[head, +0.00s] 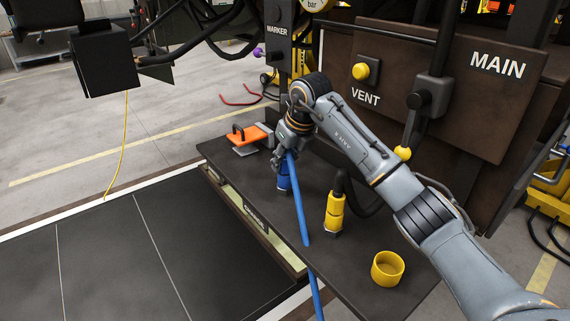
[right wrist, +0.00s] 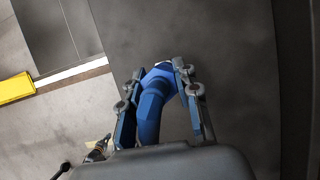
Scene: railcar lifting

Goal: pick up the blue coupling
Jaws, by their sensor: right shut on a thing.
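The blue coupling (head: 283,178) is upright at the dark shelf, with a blue hose (head: 301,222) running from it over the shelf's front edge. My right gripper (head: 283,160) comes down on it from above. In the right wrist view the fingers (right wrist: 158,90) sit on both sides of the blue coupling (right wrist: 158,80) and are shut on it. I cannot tell whether its lower end touches the shelf. My left gripper is not in view.
The dark shelf (head: 350,275) also carries a yellow coupling (head: 335,211) with a black hose, a yellow ring-shaped cup (head: 387,269) and an orange block (head: 250,136). The MAIN panel (head: 455,85) with its lever and the VENT button (head: 361,72) stand behind.

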